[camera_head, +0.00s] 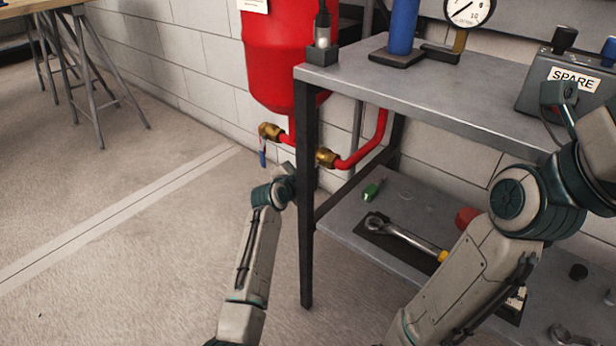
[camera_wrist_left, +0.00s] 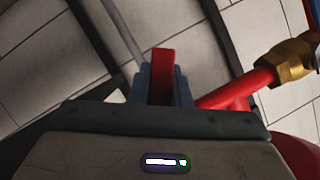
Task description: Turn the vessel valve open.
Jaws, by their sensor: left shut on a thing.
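The red vessel (camera_head: 285,50) hangs against the wall left of the workbench, with pipework below it. A brass valve (camera_head: 268,132) with a blue lever (camera_head: 262,156) sits at its left side. A second brass fitting (camera_head: 327,158) joins the red pipe behind the bench leg. My left gripper (camera_wrist_left: 161,78) is shut on a red handle (camera_wrist_left: 162,68), seen end-up between its fingers. A brass fitting (camera_wrist_left: 292,60) on a red pipe stands right of it. In the head view the left fingertips are hidden by the bench leg. My right gripper (camera_head: 560,95) is near the SPARE box, its fingers unclear.
The bench leg (camera_head: 306,230) stands right beside my left wrist. The lower shelf (camera_head: 350,215) holds a wrench (camera_head: 405,238) and a green-handled tool (camera_head: 372,190). A gauge (camera_head: 468,10) and the SPARE box (camera_head: 565,90) are on the top.

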